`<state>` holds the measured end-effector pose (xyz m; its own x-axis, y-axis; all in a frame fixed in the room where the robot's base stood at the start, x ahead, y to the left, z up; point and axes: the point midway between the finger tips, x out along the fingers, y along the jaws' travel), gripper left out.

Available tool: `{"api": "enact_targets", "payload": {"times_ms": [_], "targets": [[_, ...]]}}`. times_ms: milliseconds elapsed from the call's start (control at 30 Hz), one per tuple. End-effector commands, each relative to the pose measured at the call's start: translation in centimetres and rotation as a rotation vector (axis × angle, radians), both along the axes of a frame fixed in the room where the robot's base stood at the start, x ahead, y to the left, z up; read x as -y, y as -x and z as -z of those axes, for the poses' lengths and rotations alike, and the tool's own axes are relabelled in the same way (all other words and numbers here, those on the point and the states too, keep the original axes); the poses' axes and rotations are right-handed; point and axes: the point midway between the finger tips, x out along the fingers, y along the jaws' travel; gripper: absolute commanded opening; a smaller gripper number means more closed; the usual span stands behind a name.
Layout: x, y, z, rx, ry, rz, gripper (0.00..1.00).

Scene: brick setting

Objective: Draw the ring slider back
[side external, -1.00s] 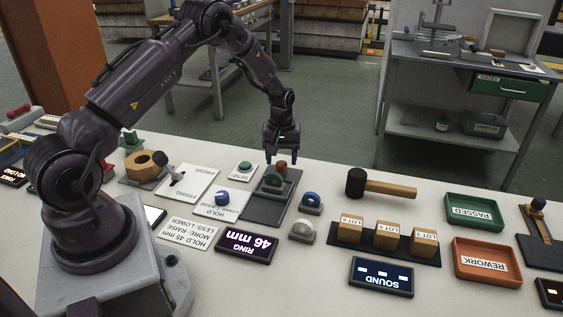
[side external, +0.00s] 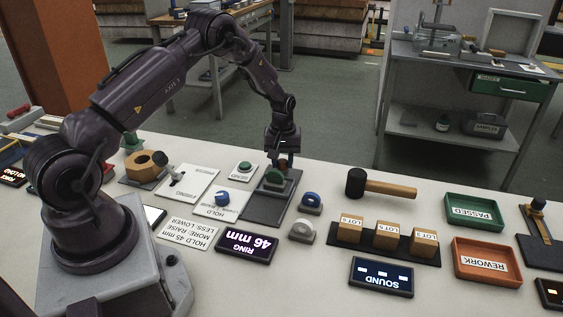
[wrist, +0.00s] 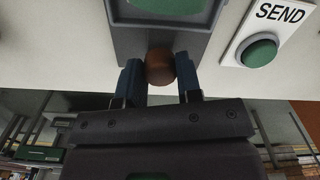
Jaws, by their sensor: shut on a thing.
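The ring slider is a grey track (side external: 281,197) on the table with a green block on it (side external: 275,177) and a reddish-brown round knob at its far end. In the wrist view the knob (wrist: 160,66) sits between my two blue fingertips, with the green block (wrist: 168,6) beyond it. My gripper (side external: 283,164) is down at the knob and shut on it. In the side view the fingers mostly hide the knob. The ring display (side external: 247,243) reads 46 mm.
A SEND button (side external: 245,167) and a blue knob (side external: 222,199) stand left of the track. Another blue-topped piece (side external: 312,203) and a grey dome (side external: 302,231) are close on its right. A mallet (side external: 390,187) lies further right.

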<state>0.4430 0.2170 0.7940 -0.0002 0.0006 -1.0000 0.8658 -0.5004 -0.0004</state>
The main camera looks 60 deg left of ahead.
Motion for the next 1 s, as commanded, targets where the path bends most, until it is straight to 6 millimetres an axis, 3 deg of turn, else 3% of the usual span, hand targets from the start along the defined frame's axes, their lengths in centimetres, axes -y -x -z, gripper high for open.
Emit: {"api": "enact_targets", "payload": {"times_ms": [400, 433, 500, 533, 833, 1000], "targets": [[-0.9, -0.8, 0.0, 0.007, -0.005, -0.001, 0.00], [-0.9, -0.8, 0.0, 0.007, -0.005, -0.001, 0.40], [-0.8, -0.8, -0.1, 0.006, -0.005, -0.001, 0.56], [-0.8, -0.8, 0.0, 0.006, -0.004, -0.001, 0.58], [-0.7, -0.7, -0.2, 0.003, -0.001, 0.000, 0.58], [-0.7, -0.8, -2.2, 0.005, -0.002, 0.000, 0.58]]}}
